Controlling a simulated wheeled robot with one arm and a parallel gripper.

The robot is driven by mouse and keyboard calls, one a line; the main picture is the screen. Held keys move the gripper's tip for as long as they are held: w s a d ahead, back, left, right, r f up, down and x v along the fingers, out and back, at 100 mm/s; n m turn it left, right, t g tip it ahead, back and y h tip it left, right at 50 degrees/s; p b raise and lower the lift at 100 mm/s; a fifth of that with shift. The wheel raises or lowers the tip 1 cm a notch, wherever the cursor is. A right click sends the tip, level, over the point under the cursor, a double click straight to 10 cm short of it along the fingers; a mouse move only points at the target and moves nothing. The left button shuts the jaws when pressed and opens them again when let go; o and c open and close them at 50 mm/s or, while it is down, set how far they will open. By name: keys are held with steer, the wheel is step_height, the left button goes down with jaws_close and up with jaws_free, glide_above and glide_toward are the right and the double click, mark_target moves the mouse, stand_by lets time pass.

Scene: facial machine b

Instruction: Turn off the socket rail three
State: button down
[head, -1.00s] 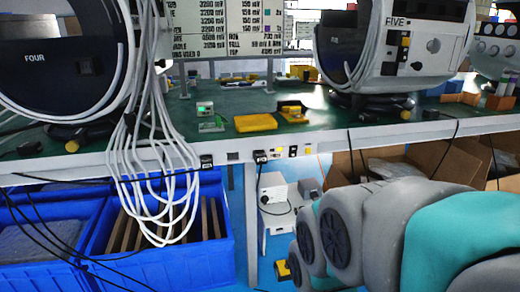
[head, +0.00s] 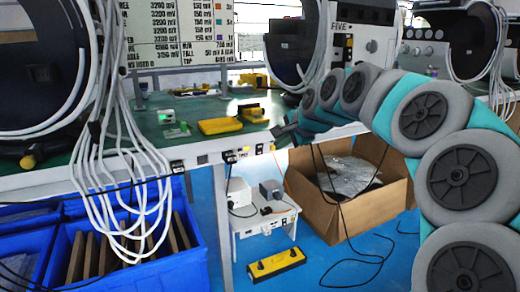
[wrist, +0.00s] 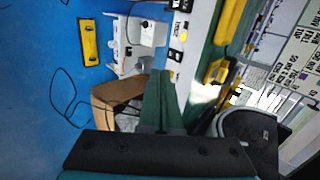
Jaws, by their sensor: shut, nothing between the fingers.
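The socket rail (head: 214,157) runs along the front edge of the green-topped table, with dark sockets and small yellow and black switches. It also shows in the wrist view (wrist: 193,55) as a pale strip with dark sockets. I cannot read which part is numbered three. My gripper (head: 280,131) is at the table's front edge, just right of the rail's yellow and black switches. In the wrist view my gripper (wrist: 159,74) has its green fingers together and empty, pointing along the rail. I cannot tell whether the tips touch it.
White cables (head: 120,150) hang in front of the table at left, above a blue crate (head: 175,272). A cardboard box (head: 350,218), a small white stool (head: 262,222) and a yellow-black bar (head: 277,263) are below. Yellow tools (head: 220,126) lie on the tabletop.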

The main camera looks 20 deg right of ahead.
steer(key=shift+w+d+r+m, duration=0.2)
steer(key=shift+d+r+m, duration=0.1)
steer(key=shift+d, duration=0.4)
steer(key=shift+w+f, duration=0.1)
glide_toward(260, 148)
step_height(260, 148, down, 4)
steer(key=w, duration=0.3)
steer(key=shift+w+a+p, duration=0.1)
steer(key=shift+w+p, duration=0.4)
steer(key=shift+w, duration=0.15)
